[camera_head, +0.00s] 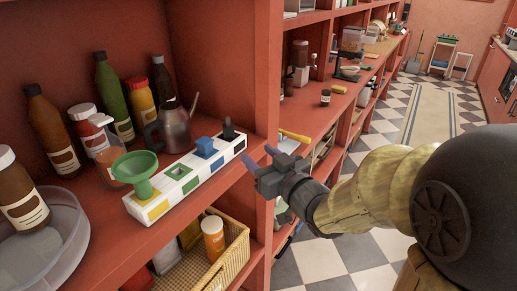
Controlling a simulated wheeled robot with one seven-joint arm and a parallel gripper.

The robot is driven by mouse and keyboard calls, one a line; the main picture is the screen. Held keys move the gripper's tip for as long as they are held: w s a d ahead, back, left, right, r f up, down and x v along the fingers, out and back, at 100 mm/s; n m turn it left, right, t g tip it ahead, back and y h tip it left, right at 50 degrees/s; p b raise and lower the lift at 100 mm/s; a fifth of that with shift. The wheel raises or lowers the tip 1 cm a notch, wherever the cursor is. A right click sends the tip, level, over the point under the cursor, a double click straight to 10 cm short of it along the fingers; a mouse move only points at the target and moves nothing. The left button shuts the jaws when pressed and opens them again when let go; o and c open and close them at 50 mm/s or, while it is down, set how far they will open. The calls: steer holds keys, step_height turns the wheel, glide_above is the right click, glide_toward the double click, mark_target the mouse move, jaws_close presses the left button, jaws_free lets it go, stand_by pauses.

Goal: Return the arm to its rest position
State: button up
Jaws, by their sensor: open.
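My gripper (261,158) is in the middle of the view, at the end of my arm, which reaches in from the right. Its two purple-grey fingers are apart, with nothing seen between them. It points left toward the red shelf (115,238), close to the right end of a white block holder (185,177). The holder has coloured patches, a green funnel (140,172) at its near end, a blue block (205,148) and a dark piece (229,132) at its far end. I cannot tell whether the fingers touch the shelf edge.
Bottles, a metal kettle (173,128) and a clear bowl (45,262) crowd the shelf. A wicker basket (232,259) with canisters is below. A yellow-handled tool (294,136) lies beyond the upright. The checkered floor (374,250) is open; a rug (420,120) lies farther back.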

steer(key=s+d+f+m+g+h+p, duration=0.1)
steer(key=d+f+m+g+h+p, duration=0.3)
steer(key=d+f+h, duration=0.4)
steer(key=s+d+f+m+g, duration=0.1)
steer(key=s+f+g, duration=0.2)
steer(key=s, duration=0.3)
steer(key=s+d+f+g, duration=0.1)
steer(key=s+f+g, duration=0.3)
steer(key=s+g, duration=0.2)
steer(key=shift+s+m+h+p, duration=0.4)
steer(key=shift+s, duration=0.1)
